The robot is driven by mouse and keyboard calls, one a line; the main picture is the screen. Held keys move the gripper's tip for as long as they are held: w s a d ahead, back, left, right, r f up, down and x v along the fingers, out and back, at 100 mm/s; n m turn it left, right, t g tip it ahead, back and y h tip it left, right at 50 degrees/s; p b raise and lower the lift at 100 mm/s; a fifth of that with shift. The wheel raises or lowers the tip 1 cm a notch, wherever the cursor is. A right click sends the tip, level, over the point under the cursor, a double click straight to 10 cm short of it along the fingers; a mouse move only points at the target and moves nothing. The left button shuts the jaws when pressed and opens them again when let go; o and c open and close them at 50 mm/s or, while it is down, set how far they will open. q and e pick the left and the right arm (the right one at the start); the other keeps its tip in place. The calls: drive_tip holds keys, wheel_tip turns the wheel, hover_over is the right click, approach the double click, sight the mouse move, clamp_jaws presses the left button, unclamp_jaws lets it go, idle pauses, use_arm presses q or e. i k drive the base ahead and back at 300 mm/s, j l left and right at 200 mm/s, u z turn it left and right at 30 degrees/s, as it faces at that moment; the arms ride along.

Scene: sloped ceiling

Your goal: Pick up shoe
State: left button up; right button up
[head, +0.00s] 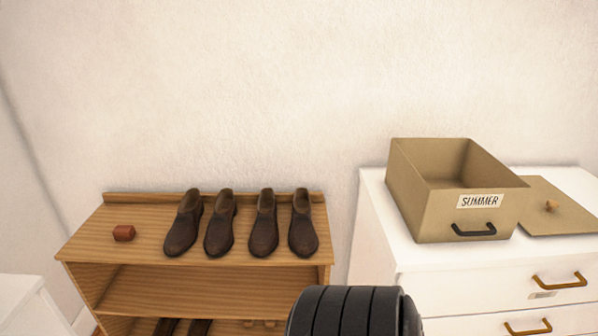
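Two pairs of dark brown leather shoes stand in a row on top of a wooden shoe rack. From left to right they are the first shoe (184,224), the second shoe (220,224), the third shoe (264,224) and the fourth shoe (302,224). Their toes point toward me. More dark shoes (183,327) show partly on a lower shelf, cut off by the bottom edge. Neither of my grippers is in the head view.
A black ribbed cylinder (353,315) shows at the bottom centre.

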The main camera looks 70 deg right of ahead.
sight(184, 232)
drive_tip(key=z, duration=1.95)
